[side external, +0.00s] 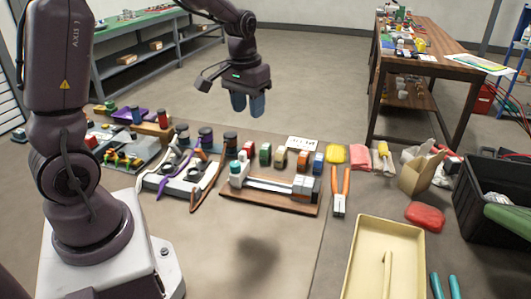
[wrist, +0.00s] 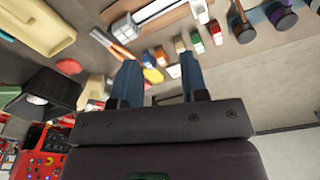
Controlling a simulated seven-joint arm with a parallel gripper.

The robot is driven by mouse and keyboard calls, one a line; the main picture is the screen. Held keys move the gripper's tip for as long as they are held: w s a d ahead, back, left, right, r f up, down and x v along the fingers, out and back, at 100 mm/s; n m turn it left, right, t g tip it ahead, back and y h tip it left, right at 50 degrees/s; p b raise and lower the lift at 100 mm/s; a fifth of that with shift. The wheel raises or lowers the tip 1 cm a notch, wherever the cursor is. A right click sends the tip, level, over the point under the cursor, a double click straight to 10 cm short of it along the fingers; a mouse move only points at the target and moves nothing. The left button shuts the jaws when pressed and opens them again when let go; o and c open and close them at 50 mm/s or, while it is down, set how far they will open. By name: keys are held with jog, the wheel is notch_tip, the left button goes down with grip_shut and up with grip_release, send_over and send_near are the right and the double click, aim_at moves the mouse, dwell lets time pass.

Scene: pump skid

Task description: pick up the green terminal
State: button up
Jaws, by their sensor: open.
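The green terminal (side external: 265,155) is a small upright block in a row of coloured blocks on the worktable. It stands between a red block (side external: 248,149) and a beige block (side external: 280,156). In the wrist view the green terminal (wrist: 197,42) shows just beyond the right fingertip. My gripper (side external: 248,105) hangs well above and behind the row, its blue fingers pointing down. In the wrist view my gripper (wrist: 160,60) is open, with nothing held between the fingers.
A rail on a wooden board (side external: 270,193) lies in front of the row. Dark round knobs (side external: 205,137) stand to the left.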

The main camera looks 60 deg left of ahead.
jog(key=w+a+f+n+g, duration=0.1)
jog(key=w+a+f+n, duration=0.15)
jog(key=a+f, duration=0.3)
jog(key=w+a+f+n, duration=0.1)
jog(key=w+a+f, duration=0.3)
jog(key=a+f, duration=0.15)
jog(key=t+y, duration=0.1)
send_near(266, 146)
jog(key=shift+n, duration=0.35)
jog(key=f, duration=0.4)
jog(key=shift+w+a+f, duration=0.1)
jog(key=shift+a, duration=0.25)
jog(key=shift+w+a+f, duration=0.1)
jog(key=shift+f, duration=0.9)
jog(key=shift+w+a+f, duration=0.1)
jog(key=shift+f, duration=0.85)
jog(key=shift+w+a+f, duration=0.1)
jog(key=shift+w+f, duration=0.05)
jog(key=shift+f, duration=0.85)
jog(key=shift+c, duration=0.4)
jog(key=c, duration=0.6)
